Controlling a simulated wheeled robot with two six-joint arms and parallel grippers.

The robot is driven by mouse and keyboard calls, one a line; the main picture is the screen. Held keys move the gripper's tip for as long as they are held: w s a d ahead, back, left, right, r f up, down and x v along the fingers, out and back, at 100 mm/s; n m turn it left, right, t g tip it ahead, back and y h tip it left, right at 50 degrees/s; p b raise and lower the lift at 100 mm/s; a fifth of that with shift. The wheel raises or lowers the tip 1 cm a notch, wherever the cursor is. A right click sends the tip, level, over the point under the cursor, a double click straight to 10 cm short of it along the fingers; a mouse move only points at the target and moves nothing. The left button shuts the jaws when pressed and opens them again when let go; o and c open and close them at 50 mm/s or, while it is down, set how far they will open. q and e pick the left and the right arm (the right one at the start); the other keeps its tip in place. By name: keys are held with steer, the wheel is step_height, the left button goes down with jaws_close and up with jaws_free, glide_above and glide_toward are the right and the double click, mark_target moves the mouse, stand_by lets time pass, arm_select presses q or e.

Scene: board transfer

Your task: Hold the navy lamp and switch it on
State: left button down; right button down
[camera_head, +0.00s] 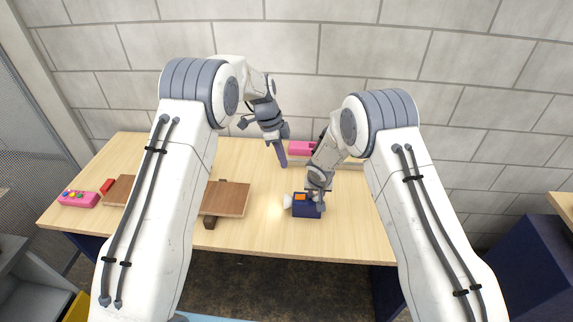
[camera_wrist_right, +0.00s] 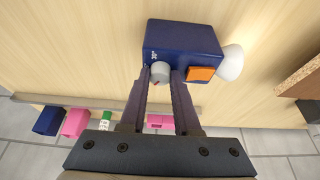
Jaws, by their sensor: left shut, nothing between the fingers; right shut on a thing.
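The navy lamp (camera_head: 307,211) is a box on the table right of centre in the head view. The right wrist view shows the navy lamp (camera_wrist_right: 185,38) with a white lens (camera_wrist_right: 231,62), an orange patch (camera_wrist_right: 201,74) and a small grey knob (camera_wrist_right: 160,70). My right gripper (camera_head: 320,203) reaches down to the lamp, its fingers shut on the grey knob. The table beside the lens looks bright. My left gripper (camera_head: 282,162) is shut and empty above the back of the table, up and left of the lamp.
A brown board (camera_head: 232,198) lies left of the lamp, on a dark support. A pink controller (camera_head: 78,199) and a red block (camera_head: 107,186) are at the far left. A pink box (camera_head: 300,148) stands by the back ledge. The table (camera_head: 345,230) is clear right of the lamp.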

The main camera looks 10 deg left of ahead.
steer(key=c, duration=0.5)
jaws_free()
steer(key=shift+c, duration=0.2)
steer(key=shift+r, duration=0.1)
